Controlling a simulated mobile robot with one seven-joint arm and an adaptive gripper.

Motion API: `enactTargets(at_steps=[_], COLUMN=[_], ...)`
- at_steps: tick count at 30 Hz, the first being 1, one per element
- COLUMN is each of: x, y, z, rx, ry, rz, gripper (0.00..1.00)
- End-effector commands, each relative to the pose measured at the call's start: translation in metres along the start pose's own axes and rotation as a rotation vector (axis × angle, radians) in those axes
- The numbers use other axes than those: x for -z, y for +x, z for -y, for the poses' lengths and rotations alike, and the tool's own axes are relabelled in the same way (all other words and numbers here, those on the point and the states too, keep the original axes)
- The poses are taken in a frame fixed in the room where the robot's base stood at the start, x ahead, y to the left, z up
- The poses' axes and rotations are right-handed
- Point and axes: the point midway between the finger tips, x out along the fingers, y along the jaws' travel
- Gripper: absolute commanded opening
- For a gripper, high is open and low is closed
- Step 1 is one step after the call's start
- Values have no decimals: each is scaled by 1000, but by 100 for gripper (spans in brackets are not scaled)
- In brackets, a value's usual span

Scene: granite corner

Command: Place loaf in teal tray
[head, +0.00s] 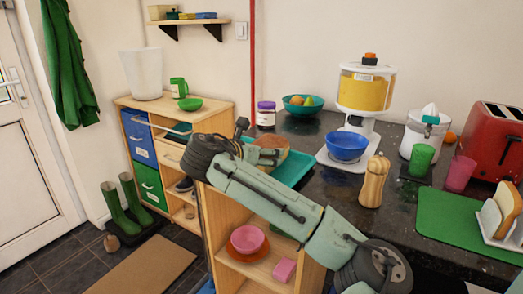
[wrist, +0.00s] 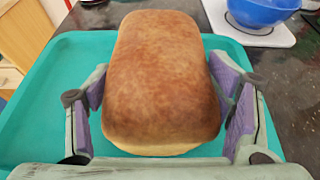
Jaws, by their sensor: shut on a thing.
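The brown loaf (wrist: 162,75) fills the middle of the wrist view, between the two purple-padded fingers of my gripper (wrist: 165,108). The gripper is shut on its sides. The teal tray (wrist: 40,120) lies beneath the loaf and spreads out on both sides of it. I cannot tell whether the loaf's underside touches the tray. In the head view, the loaf (head: 270,143) shows partly behind my arm, over the teal tray (head: 292,170) at the counter's left end. My arm hides much of the tray and the gripper there.
A blue bowl (head: 346,146) on a white scale-like dispenser base stands just right of the tray. A wooden pepper mill (head: 374,182) stands in front of it. A teal fruit bowl (head: 302,104) and a purple-lidded jar (head: 266,114) stand behind. A green mat (head: 455,218) lies at right.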

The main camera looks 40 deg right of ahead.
Motion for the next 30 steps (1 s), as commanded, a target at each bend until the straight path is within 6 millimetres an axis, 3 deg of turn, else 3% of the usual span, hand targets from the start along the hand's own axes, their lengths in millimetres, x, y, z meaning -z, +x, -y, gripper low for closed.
enactTargets(at_steps=[8,9,17,30], x=[3,2,2,0], y=[1,1,1,-3], z=[0,0,0,0], rx=[0,0,0,-1], ry=[1,1,1,0], rz=[2,1,1,2], gripper=[40,76,93,94])
